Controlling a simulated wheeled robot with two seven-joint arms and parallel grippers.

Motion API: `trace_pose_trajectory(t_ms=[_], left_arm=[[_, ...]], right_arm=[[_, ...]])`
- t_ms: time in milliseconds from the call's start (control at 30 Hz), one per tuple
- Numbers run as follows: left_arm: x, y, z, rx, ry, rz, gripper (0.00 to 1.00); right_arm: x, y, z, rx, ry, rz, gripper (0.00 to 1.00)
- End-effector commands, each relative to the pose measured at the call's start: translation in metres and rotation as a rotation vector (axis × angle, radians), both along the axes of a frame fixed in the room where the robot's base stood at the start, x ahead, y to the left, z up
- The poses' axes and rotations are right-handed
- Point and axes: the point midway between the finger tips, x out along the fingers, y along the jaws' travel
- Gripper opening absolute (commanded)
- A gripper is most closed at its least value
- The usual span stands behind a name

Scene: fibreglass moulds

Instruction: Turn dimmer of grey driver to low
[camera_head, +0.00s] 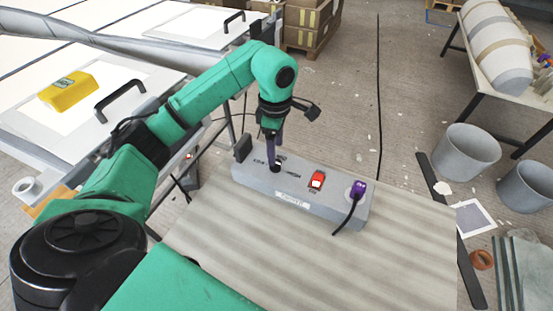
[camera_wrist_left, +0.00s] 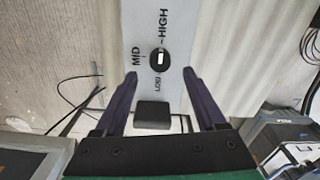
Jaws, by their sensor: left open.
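The grey driver (camera_head: 329,211) is a long grey box on the table, with a red switch (camera_head: 317,180) and a purple plug (camera_head: 358,188) on its top. Its dimmer (camera_wrist_left: 159,60) is a round black knob with a white mark, amid the labels LOW, MID and HIGH. In the head view the knob (camera_head: 275,168) is just below my left gripper (camera_head: 272,152). In the left wrist view my left gripper (camera_wrist_left: 160,98) is open, its purple fingers apart on either side of the driver's end, and the knob is beyond the tips. My right gripper is not in view.
The driver stands on a striped wooden table (camera_head: 300,265) with free room in front. A black block (camera_head: 242,147) sits at the driver's left end. A yellow object (camera_head: 68,92) lies on a white panel at left. Grey buckets (camera_head: 466,152) stand on the floor at right.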

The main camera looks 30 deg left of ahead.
Motion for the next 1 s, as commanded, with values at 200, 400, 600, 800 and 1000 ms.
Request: trace_pose_trajectory(t_ms=[200,400,600,800,1000], left_arm=[[-0.001,-0.001,-0.044,-0.002,0.003,0.001,0.73],[0.000,0.000,-0.053,-0.002,0.001,0.000,0.73],[0.000,-0.001,-0.053,-0.002,0.001,0.000,0.50],[0.000,-0.001,-0.053,-0.002,0.001,0.001,0.00],[0.000,0.000,-0.052,-0.002,0.000,0.015,0.00]], right_arm=[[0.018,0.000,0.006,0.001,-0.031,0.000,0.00],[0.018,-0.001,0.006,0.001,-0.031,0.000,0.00],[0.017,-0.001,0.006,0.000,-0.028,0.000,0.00],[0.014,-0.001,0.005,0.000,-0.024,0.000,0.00],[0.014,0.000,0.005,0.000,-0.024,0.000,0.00]])
